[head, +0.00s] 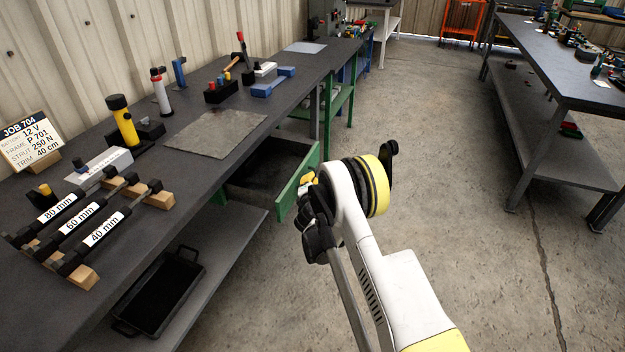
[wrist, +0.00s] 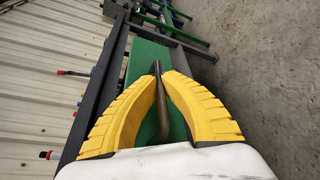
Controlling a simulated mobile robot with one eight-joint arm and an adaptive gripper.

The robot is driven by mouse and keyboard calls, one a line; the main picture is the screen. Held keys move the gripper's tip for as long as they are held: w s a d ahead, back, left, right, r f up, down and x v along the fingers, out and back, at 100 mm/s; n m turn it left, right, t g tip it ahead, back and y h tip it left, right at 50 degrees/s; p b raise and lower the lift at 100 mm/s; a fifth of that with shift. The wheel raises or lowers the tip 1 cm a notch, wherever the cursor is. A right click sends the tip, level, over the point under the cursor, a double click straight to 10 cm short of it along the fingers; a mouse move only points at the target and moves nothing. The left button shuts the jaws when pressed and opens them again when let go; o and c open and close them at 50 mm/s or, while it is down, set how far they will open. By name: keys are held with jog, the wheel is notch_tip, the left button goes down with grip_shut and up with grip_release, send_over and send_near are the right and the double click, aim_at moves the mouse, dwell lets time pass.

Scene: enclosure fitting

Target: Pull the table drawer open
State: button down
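The table drawer (head: 262,172) stands pulled out from under the dark workbench in the head view. Its inside is dark and looks empty, and its green front (head: 298,183) faces my arm. In the wrist view the green front (wrist: 139,62) lies behind a dark metal bar handle (wrist: 161,105). My gripper (wrist: 161,76) has its yellow fingers on both sides of this handle, with the tips closed in against it. In the head view my gripper (head: 308,180) is at the drawer front, and my wrist partly hides the fingers and the handle.
The workbench (head: 205,105) carries labelled struts (head: 85,222), a grey mat (head: 215,133), a yellow-black cylinder (head: 122,120) and a job sign (head: 30,142). A black tray (head: 160,292) lies on the lower shelf. The concrete floor (head: 450,200) to the right is clear, up to another table (head: 560,75).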

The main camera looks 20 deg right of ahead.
dwell(0.3)
jog(key=c, duration=1.5)
grip_release()
jog(key=shift+f, duration=0.1)
jog(key=v, duration=0.7)
jog(key=shift+s, duration=0.2)
jog(key=shift+r, duration=0.25)
